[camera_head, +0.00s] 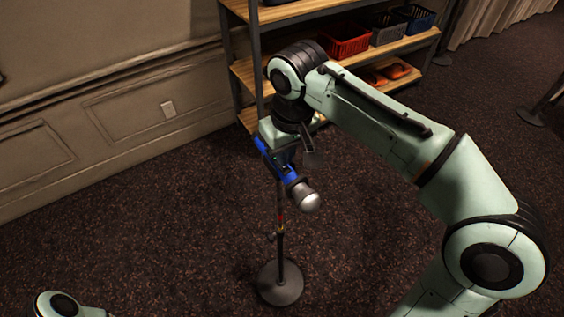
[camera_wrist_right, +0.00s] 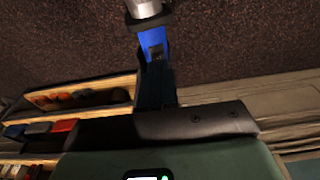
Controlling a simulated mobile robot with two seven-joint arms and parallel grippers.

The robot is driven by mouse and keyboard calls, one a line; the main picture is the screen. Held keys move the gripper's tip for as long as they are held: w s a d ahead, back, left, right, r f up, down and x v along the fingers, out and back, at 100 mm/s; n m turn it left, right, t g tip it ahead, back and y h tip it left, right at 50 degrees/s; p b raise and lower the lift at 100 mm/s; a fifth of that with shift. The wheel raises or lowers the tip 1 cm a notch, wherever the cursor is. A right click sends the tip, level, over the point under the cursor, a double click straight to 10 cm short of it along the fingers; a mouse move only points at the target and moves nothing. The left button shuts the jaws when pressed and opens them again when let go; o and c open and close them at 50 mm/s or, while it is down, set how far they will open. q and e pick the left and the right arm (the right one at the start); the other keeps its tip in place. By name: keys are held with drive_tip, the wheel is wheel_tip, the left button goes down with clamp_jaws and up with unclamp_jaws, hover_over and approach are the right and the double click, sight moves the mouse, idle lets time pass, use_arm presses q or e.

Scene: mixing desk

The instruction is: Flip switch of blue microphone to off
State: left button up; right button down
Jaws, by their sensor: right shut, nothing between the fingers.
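The blue microphone (camera_head: 290,174) sits on top of a black stand (camera_head: 280,246), its silver head (camera_head: 306,197) tilted down toward the front right. In the right wrist view the blue body (camera_wrist_right: 150,72) runs down from the silver head (camera_wrist_right: 143,8) at the top. A small dark patch on it (camera_wrist_right: 156,52) may be the switch; its position is too small to tell. My right gripper (camera_head: 286,157) is shut and empty, close over the microphone body and hiding part of it. I cannot tell whether it touches. My left gripper is out of view.
A wooden shelf unit (camera_head: 285,14) with a red basket (camera_head: 346,41) and dark baskets stands behind my right arm. A panelled wall (camera_head: 130,120) is at the left. The carpet around the stand's round base is clear.

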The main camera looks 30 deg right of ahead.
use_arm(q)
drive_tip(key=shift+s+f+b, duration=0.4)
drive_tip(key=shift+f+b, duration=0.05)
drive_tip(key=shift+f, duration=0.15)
use_arm(e)
drive_tip(key=shift+f, duration=0.8)
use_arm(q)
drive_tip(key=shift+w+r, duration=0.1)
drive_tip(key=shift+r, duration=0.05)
use_arm(e)
drive_tip(key=shift+r, duration=0.1)
drive_tip(key=shift+r+p, duration=1.7)
drive_tip(key=shift+r, duration=0.65)
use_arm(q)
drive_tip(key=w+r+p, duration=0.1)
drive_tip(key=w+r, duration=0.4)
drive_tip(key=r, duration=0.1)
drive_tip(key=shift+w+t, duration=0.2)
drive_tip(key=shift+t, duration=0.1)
use_arm(e)
wheel_tip(320, 180, up, 2)
drive_tip(key=shift+w+r, duration=0.1)
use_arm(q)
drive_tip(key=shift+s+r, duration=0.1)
use_arm(e)
drive_tip(key=shift+s, duration=0.2)
drive_tip(key=shift+w, duration=0.1)
